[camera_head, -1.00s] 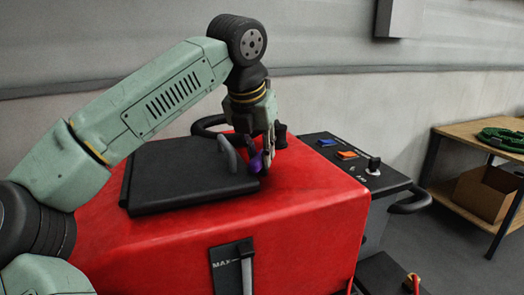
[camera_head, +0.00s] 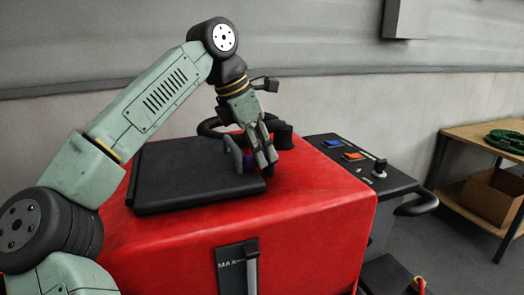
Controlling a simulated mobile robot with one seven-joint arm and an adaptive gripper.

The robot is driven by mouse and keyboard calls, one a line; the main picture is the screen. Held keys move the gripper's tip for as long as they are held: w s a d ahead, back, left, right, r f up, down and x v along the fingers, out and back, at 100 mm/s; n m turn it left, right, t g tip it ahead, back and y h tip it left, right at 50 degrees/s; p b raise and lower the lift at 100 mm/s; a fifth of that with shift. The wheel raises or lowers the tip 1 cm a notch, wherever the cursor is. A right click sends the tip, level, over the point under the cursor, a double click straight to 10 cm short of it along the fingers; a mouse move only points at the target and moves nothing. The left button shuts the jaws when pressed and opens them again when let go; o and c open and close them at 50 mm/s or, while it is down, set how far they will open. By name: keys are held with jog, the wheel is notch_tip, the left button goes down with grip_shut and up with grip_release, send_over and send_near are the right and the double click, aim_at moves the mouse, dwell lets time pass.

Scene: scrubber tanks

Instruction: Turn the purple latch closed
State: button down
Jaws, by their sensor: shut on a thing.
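The purple latch (camera_head: 249,161) sits at the right edge of the black lid (camera_head: 195,178) on the red tank (camera_head: 300,215). Only a small part of it shows, between the lid's grey handle (camera_head: 233,154) and my fingers. My gripper (camera_head: 266,160) reaches down over the latch from above, tilted, with its fingertips low beside the lid's right edge. It is shut on the latch; the fingers hide most of it, so its exact angle cannot be told. The lid lies flat on the tank top.
A black knob-like part (camera_head: 283,136) stands close behind and right of my fingers. A control panel (camera_head: 350,160) with blue and orange switches is further right. A wooden shelf (camera_head: 470,133) stands at the far right.

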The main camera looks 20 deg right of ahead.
jog(key=shift+m, duration=0.3)
dwell(0.4)
jog(key=c, duration=1.5)
grip_release()
jog(key=shift+o, duration=0.2)
jog(key=v, duration=1.2)
jog(key=shift+w, duration=0.2)
